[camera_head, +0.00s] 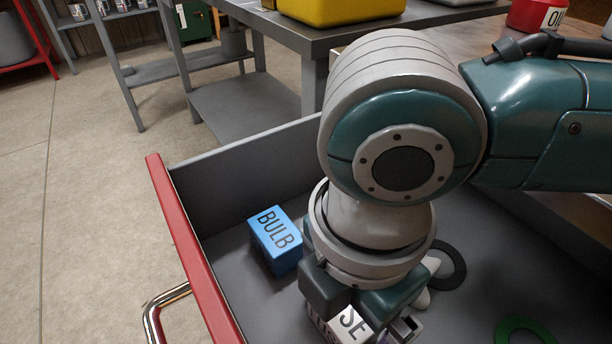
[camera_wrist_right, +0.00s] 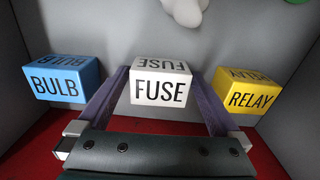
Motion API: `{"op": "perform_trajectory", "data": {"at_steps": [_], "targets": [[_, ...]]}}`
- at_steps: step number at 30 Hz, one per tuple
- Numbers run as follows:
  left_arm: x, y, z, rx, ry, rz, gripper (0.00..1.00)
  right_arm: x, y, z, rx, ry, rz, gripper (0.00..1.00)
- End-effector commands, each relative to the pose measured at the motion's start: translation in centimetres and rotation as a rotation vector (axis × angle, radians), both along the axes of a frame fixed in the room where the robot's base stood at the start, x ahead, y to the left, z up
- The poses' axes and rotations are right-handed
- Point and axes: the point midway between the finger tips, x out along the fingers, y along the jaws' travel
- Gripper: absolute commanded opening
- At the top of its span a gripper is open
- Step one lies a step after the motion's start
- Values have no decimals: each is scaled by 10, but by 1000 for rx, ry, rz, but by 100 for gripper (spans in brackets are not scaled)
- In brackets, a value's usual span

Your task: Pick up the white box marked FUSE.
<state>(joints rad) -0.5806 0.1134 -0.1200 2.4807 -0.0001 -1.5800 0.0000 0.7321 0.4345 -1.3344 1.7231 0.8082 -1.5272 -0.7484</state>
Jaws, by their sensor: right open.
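The white box marked FUSE (camera_head: 350,325) sits in the open drawer (camera_head: 230,172), partly hidden under my right gripper in the head view. In the right wrist view the FUSE box (camera_wrist_right: 160,82) is centred between the two fingers. My right gripper (camera_wrist_right: 158,78) is open, with one finger to each side of the box. Whether either finger touches the box I cannot tell. My left gripper is not in view.
A blue BULB box (camera_head: 275,240) stands left of the FUSE box, and a yellow RELAY box (camera_wrist_right: 246,92) stands right of it. A black ring (camera_head: 454,266) and a green ring (camera_head: 525,325) lie in the drawer. The red drawer front (camera_head: 192,250) is close by.

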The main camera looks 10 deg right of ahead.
Motion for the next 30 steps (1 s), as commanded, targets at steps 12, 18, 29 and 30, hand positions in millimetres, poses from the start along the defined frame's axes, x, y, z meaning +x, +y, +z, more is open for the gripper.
{"op": "perform_trajectory", "data": {"at_steps": [12,18,29,30], "targets": [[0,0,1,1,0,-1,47,0,0,1,0,0,0,68],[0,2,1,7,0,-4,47,0,0,1,0,0,0,46],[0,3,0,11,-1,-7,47,0,0,1,0,0,0,19],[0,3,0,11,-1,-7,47,0,0,1,0,0,0,19]]}}
